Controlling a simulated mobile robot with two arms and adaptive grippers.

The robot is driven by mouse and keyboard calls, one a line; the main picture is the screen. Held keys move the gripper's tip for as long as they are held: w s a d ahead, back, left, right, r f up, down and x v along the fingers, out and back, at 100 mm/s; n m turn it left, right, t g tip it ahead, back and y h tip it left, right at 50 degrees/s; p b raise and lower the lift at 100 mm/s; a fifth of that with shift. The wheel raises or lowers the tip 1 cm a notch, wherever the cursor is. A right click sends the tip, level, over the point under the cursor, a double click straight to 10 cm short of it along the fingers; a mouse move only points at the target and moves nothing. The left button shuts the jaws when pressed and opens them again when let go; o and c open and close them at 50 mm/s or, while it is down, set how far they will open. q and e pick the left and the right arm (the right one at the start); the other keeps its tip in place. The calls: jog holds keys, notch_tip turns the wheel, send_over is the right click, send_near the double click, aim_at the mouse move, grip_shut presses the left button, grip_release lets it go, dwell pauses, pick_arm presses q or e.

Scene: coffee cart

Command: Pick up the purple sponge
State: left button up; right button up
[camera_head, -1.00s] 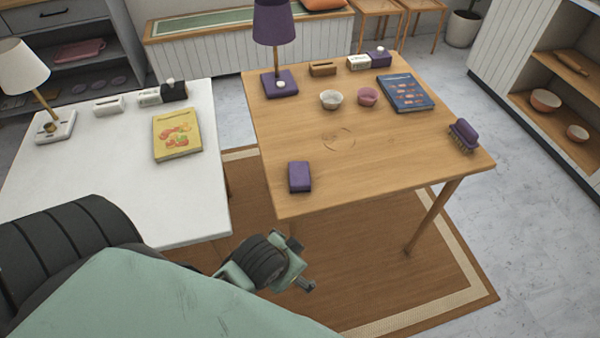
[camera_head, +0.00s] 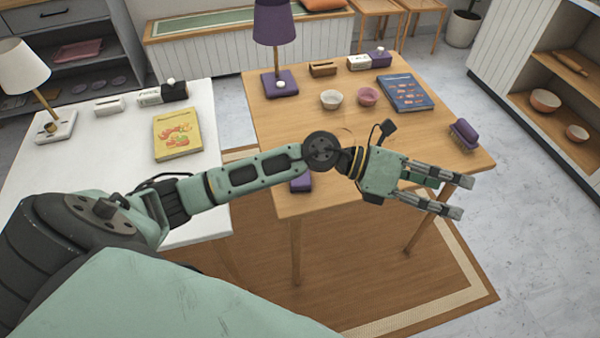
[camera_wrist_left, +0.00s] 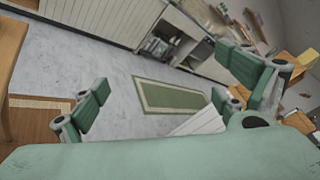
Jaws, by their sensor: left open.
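The purple sponge (camera_head: 301,181) lies on the wooden table (camera_head: 275,125) near its front left corner in the head view. My left forearm crosses above it and hides most of it. My left gripper (camera_head: 458,197) is open and empty, past the sponge to the right, over the front right part of the table, with its fingers pointing right. In the left wrist view my open left fingers (camera_wrist_left: 165,100) show against the floor, and no sponge is seen there. My right gripper is not in view.
Two small bowls (camera_head: 331,99), a blue book (camera_head: 405,93) and a purple lamp (camera_head: 274,40) stand farther back. A white table (camera_head: 80,160) is on the left.

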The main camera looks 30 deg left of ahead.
pick_arm(q)
jog(key=w+a+f+m+g+y, duration=0.1)
jog(key=a+f+m+g+y, duration=0.25)
jog(key=a+f+y, duration=0.55)
jog(key=a+y, duration=0.1)
jog(key=a, duration=0.6)
jog(key=a+f+m+g+y, duration=0.1)
jog(key=a+f+y, duration=0.1)
jog(key=a, duration=0.6)
jog(key=a+f+g+y, duration=0.1)
jog(key=a+y, duration=0.2)
jog(key=a, duration=0.5)
jog(key=shift+w+a+f, duration=0.4)
jog(key=shift+s+a+f+y+b, duration=0.1)
jog(key=shift+a+f+y+b, duration=0.05)
jog(key=shift+f+b, duration=0.3)
jog(key=shift+a+f+y+b, duration=0.1)
jog(key=shift+f+y+b, duration=0.05)
jog(key=shift+f+b, duration=0.3)
jog(key=shift+f, duration=0.7)
notch_tip(320, 180, down, 4)
jog(key=b, duration=0.3)
jog(key=shift+f, duration=0.2)
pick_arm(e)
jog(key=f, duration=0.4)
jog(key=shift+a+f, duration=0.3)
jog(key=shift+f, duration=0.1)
pick_arm(q)
jog(key=shift+r, duration=0.1)
jog(key=shift+c, duration=0.4)
